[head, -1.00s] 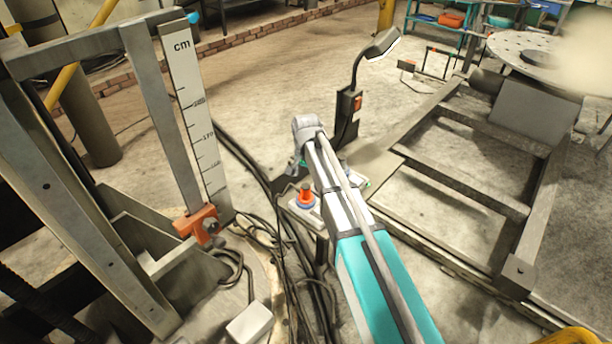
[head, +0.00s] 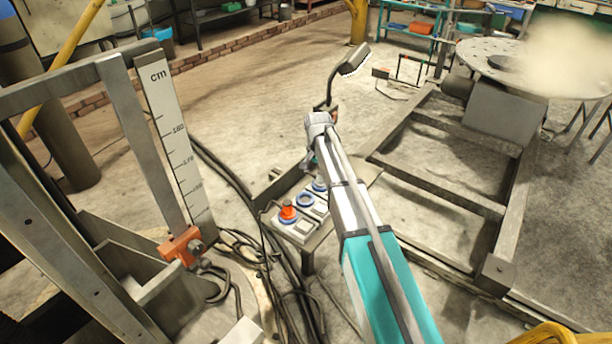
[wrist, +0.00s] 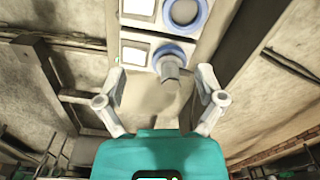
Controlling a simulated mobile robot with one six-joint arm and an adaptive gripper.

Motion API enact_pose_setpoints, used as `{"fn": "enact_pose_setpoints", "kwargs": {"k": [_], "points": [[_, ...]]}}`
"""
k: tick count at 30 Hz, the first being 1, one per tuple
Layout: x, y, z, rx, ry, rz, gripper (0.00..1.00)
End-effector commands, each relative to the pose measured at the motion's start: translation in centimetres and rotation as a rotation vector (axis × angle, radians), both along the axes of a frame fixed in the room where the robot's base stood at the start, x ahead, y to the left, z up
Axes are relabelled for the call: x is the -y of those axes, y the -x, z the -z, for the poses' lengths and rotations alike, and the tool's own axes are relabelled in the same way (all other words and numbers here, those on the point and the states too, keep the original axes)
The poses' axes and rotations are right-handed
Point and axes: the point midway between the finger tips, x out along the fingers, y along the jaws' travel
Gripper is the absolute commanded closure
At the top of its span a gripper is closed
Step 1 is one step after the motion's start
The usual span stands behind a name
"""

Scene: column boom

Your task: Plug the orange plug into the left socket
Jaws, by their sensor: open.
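The orange plug (head: 288,212) stands upright in the leftmost visible socket of a box (head: 304,251) on the floor in the head view. An empty blue-ringed socket (head: 306,199) is beside it, and another blue-ringed socket (head: 320,186) is partly behind my arm. The orange plug does not show in the wrist view.
A lamp (head: 354,60) rises behind the box. A metal frame (head: 445,184) lies to the right. A post with a cm scale (head: 178,140) and an orange clamp (head: 181,246) stand left. Black cables (head: 270,219) run along the box's left side.

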Motion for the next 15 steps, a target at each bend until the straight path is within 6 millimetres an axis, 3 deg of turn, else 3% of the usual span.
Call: {"fn": "enact_pose_setpoints", "kwargs": {"k": [15], "points": [[6.5,-3.4,-1.4,0.000,0.000,0.006,0.12]]}}
